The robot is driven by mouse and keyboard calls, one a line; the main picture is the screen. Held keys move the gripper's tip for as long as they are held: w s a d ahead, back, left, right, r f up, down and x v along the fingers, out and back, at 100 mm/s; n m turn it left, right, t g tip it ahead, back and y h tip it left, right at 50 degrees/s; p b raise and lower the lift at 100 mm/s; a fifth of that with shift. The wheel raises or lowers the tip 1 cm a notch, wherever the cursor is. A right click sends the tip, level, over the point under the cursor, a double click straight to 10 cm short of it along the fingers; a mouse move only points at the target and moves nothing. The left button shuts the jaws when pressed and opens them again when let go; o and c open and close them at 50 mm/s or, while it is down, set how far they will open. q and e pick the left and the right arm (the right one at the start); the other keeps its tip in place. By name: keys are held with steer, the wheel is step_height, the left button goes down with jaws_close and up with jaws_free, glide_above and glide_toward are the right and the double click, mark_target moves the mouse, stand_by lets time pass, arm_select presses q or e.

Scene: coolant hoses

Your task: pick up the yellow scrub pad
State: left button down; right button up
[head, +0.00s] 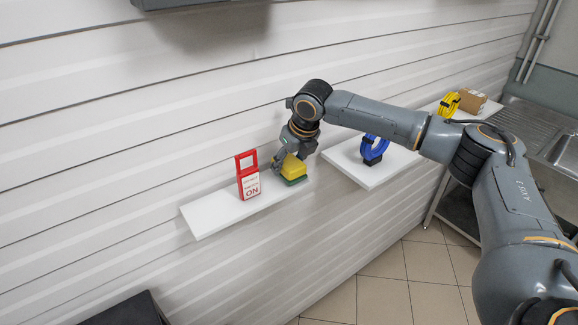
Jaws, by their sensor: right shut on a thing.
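The yellow scrub pad (292,168) has a green underside and is at the right end of a white wall shelf (213,213). My right gripper (281,162) reaches down to it from above and is shut on it at its left side. Part of the pad's top is hidden by the gripper. I cannot tell whether the pad touches the shelf or is just above it. My left gripper is not in view.
A red and white tag (248,176) stands on the shelf just left of the pad. A metal sink counter (535,125) is at far right.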

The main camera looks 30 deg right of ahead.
step_height(320, 180, up, 2)
steer(key=shift+r+b, duration=0.1)
steer(key=shift+b, duration=0.7)
steer(key=s+r, duration=0.1)
steer(key=s+r+b, duration=0.1)
steer(key=s+r, duration=0.1)
steer(key=s+a+r, duration=0.1)
steer(key=r, duration=0.1)
steer(key=shift+s+b, duration=0.15)
steer(key=shift+b, duration=0.2)
steer(key=s+a+r+b, duration=0.1)
steer(key=s+r+b, duration=0.1)
steer(key=s+r, duration=0.3)
steer(key=s, duration=0.4)
steer(key=shift+s+a+b, duration=0.2)
steer(key=shift+s+b, duration=0.1)
steer(key=shift+b, duration=0.1)
steer(key=o, duration=0.6)
steer(key=c, duration=0.4)
steer(key=shift+c, duration=0.2)
